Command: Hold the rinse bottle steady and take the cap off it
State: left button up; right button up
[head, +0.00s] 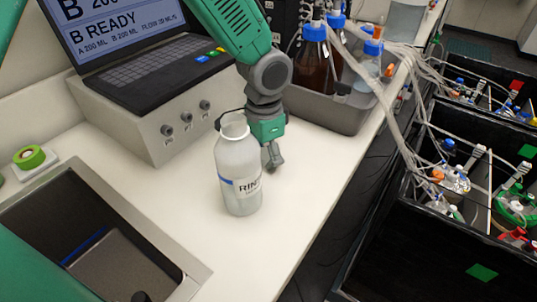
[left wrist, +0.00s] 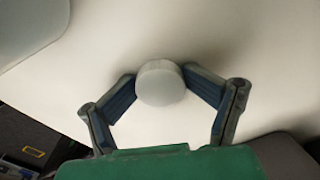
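The rinse bottle (head: 239,177) is white and translucent, with a blue-striped label, and stands upright on the white bench in the head view. Its pale round top (head: 233,124) faces up; in the left wrist view a pale round cap (left wrist: 161,84) lies between the fingertips. My left gripper (head: 250,140) is just behind the bottle, partly hidden by it. One dark finger shows left of the neck, the other hangs to the right of the bottle. My right gripper is not in view.
A laptop (head: 130,70) on a grey control box (head: 165,125) stands behind left. A grey tray (head: 345,112) with blue-capped bottles stands behind right. Bench front right of the bottle is clear.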

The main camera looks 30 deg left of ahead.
aim_at(266, 154)
pick_arm(q)
jog(key=shift+d+r, duration=0.1)
jog(key=shift+r, duration=0.45)
notch_tip(266, 154, up, 12)
jog(key=p, duration=0.1)
jog(key=shift+r+p, duration=0.15)
jog(key=shift+p, duration=0.25)
